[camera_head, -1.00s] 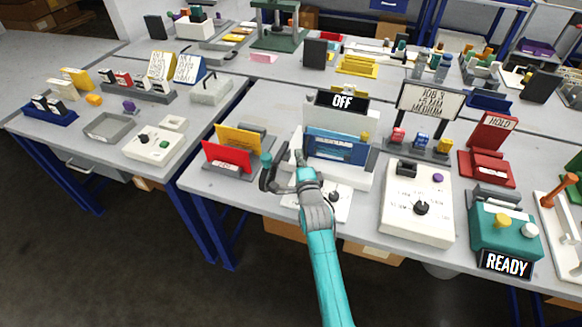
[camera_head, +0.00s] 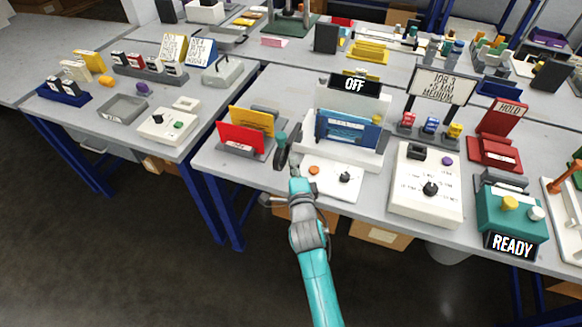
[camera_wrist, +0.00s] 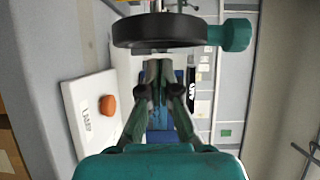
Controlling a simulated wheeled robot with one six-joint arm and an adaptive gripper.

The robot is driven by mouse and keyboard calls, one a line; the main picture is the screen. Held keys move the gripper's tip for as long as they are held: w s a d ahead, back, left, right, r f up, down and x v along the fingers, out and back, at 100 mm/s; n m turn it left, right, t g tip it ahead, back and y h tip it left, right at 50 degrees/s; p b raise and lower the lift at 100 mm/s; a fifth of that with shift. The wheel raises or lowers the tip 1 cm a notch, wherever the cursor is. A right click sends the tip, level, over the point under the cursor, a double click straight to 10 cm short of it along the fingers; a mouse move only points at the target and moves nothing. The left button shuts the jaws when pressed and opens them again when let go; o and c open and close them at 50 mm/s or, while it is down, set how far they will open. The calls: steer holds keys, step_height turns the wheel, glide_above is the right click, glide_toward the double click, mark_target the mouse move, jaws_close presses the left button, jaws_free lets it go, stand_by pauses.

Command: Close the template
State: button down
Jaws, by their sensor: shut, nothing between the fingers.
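The template is a blue plate (camera_head: 347,131) tilted up in the white plotter (camera_head: 372,157), under the black OFF sign. My gripper (camera_head: 288,150) is at the plotter's left front, between it and the coloured cards. In the wrist view my gripper (camera_wrist: 159,72) has its fingers together and holds nothing. A blue surface, probably the template (camera_wrist: 181,122), shows behind the fingers. I cannot tell whether the fingers touch it.
A white panel (camera_head: 328,183) with an orange button and a dark knob lies in front of the plotter. Red (camera_head: 241,140) and yellow (camera_head: 250,122) cards stand to the left. A larger knob box (camera_head: 412,202) stands right. Bare table lies left of the cards.

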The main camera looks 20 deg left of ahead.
mark_target(318, 136)
steer(key=shift+s+d, duration=0.1)
steer(key=shift+s, duration=0.6)
steer(key=d+m, duration=0.2)
steer(key=w+d+f+m+g, duration=0.1)
steer(key=d+m, duration=0.1)
steer(key=m, duration=0.1)
steer(key=d+f+m, duration=0.1)
steer(key=d+m, duration=0.2)
steer(key=shift+w+d, duration=0.1)
steer(key=shift+w, duration=0.15)
steer(key=d+m, duration=0.1)
steer(key=m, duration=0.1)
steer(key=d+m+y, duration=0.1)
steer(key=d+m, duration=0.1)
steer(key=d+r+m, duration=0.1)
steer(key=d+m, duration=0.1)
steer(key=shift+s+r+m+y, duration=0.1)
steer(key=shift+s+m+y, duration=0.1)
steer(key=shift+m+y, duration=0.1)
steer(key=shift+d+r+m+y, duration=0.4)
steer(key=shift+d+r+m, duration=0.1)
steer(key=shift+m, duration=0.3)
steer(key=x, duration=1.3)
steer(key=shift+w+a+f, duration=0.25)
steer(key=shift+a, duration=0.1)
